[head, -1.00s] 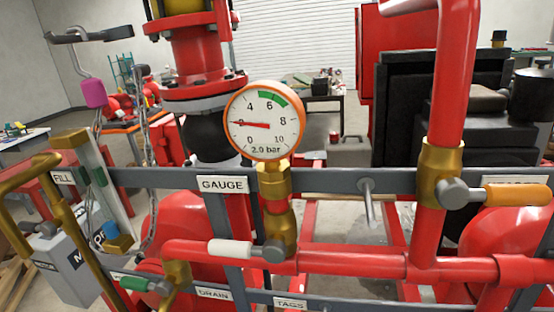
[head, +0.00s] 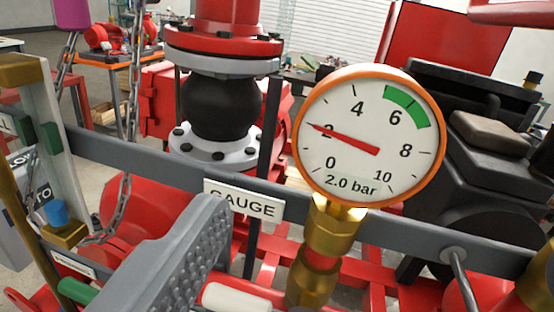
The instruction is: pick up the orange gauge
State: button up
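The orange gauge (head: 369,137) has an orange rim and a white dial with a green band, and reads "2.0 bar". It stands upright, slightly tilted in the picture, on a brass fitting (head: 333,228) right of centre. One grey finger of my gripper (head: 182,252) shows at the lower left, its studded pad bare. The finger is left of and below the gauge, apart from it in the picture. The other finger is out of view. The gripper looks open, with nothing against the visible pad.
A grey rail (head: 400,228) with a GAUGE label (head: 243,200) runs beside the fitting. A white handle (head: 235,300) lies below. A chain (head: 131,100) hangs at the left. A black rubber joint between flanges (head: 220,105) stands behind. A grey rod (head: 463,279) is at the lower right.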

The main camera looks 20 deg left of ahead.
aim_at(361, 148)
jog(key=x, duration=0.4)
jog(key=p+x, duration=0.1)
jog(key=x, duration=0.3)
jog(key=shift+w+a+f, duration=0.1)
jog(key=shift+w+a, duration=0.2)
jog(key=shift+a, duration=0.05)
jog(key=shift+p+x, duration=0.75)
jog(key=shift+x, duration=1.8)
jog(key=shift+d, duration=0.15)
jog(key=c, duration=1.4)
jog(key=shift+c, duration=0.2)
jog(key=shift+r+b, duration=0.4)
jog(key=shift+r, duration=1.55)
jog(key=shift+s+d, duration=0.3)
jog(key=shift+s, duration=0.3)
jog(key=d+r+b+v, duration=0.1)
jog(key=b+v, duration=0.1)
jog(key=v, duration=1.2)
jog(key=shift+d, duration=0.4)
